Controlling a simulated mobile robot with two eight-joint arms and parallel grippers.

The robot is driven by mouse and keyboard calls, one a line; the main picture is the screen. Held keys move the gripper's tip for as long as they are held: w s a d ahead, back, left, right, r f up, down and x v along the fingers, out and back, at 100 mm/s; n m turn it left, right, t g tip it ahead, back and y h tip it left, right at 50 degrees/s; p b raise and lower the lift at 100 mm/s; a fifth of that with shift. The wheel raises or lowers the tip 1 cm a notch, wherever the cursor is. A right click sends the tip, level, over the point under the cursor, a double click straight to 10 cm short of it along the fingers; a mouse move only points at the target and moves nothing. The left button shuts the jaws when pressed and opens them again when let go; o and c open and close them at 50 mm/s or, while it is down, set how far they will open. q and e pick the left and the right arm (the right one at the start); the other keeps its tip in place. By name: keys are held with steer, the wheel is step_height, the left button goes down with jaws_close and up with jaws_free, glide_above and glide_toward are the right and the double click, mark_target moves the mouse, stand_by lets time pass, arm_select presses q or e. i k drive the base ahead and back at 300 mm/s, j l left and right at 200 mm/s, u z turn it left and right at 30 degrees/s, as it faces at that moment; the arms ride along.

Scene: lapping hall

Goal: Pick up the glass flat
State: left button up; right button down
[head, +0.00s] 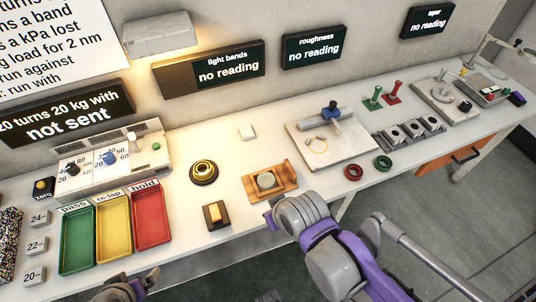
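A pale round disc (267,181), which looks like the glass flat, lies in an orange-brown wooden holder (286,191) on the bench, below the light bands display. My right arm comes in from the lower right, and its grey and purple end (290,214) is just in front of the holder; its fingers cannot be made out. The end of my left arm (130,288) shows at the bottom edge, in front of the coloured trays, partly cut off. I see nothing held at either end.
A round dark and brass piece (204,173) glows left of the holder. A small block with a yellow top (216,214) stands at the front. Green, yellow and red trays (151,220) are left. A plate with a blue-topped fixture (331,137) and two rings (353,172) are right.

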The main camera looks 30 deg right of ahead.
mark_target(266, 180)
steer(key=z, duration=1.05)
